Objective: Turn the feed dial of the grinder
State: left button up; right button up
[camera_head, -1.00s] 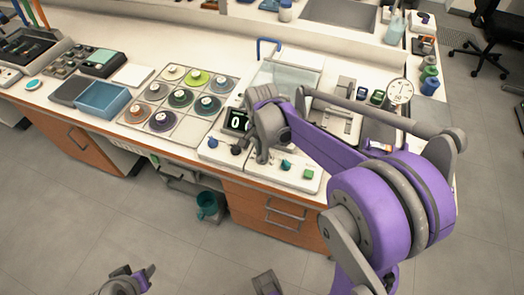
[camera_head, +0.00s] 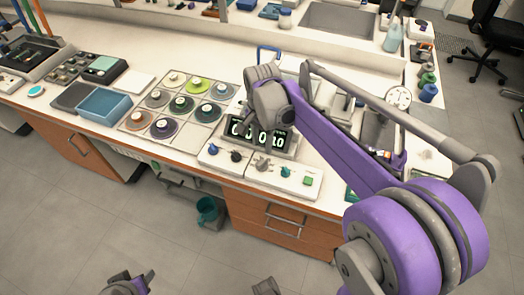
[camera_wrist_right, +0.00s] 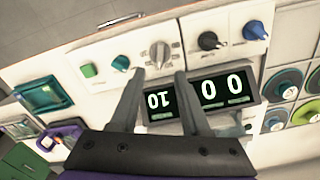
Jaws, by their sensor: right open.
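The grinder's white front panel (camera_head: 245,172) carries a row of knobs. A grey dial (camera_head: 262,164) with a raised grip sits mid-row and also shows in the right wrist view (camera_wrist_right: 159,54). I cannot read which knob is labelled feed. Beside the dial are a black knob (camera_head: 236,156), a blue knob (camera_head: 213,149), a teal knob (camera_head: 285,171) and a green button (camera_head: 308,181). My right gripper (camera_wrist_right: 160,74) is open and empty, its fingertips apart in front of the grey dial without visible contact. My left gripper (camera_head: 130,283) is partly cut off at the bottom edge.
A dark display (camera_head: 258,135) with lit digits stands behind the knobs, under my right arm. A tray of coloured discs (camera_head: 203,135) lies left of the panel, with a blue bin (camera_head: 103,107) farther left.

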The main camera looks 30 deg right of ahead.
jog(key=shift+r, duration=1.3)
jog(key=s+a+n+t+p, duration=0.2)
jog(key=s+a+n, duration=0.1)
jog(key=s+n, duration=0.4)
jog(key=s+a+f+n+t+p, duration=0.1)
jog(key=s+a+n+t+p, duration=0.2)
jog(key=s+n, duration=0.3)
jog(key=shift+s+a+f+n, duration=0.35)
jog(key=shift+s+a, duration=0.2)
jog(key=shift+s, duration=1)
jog(key=shift+d, duration=0.15)
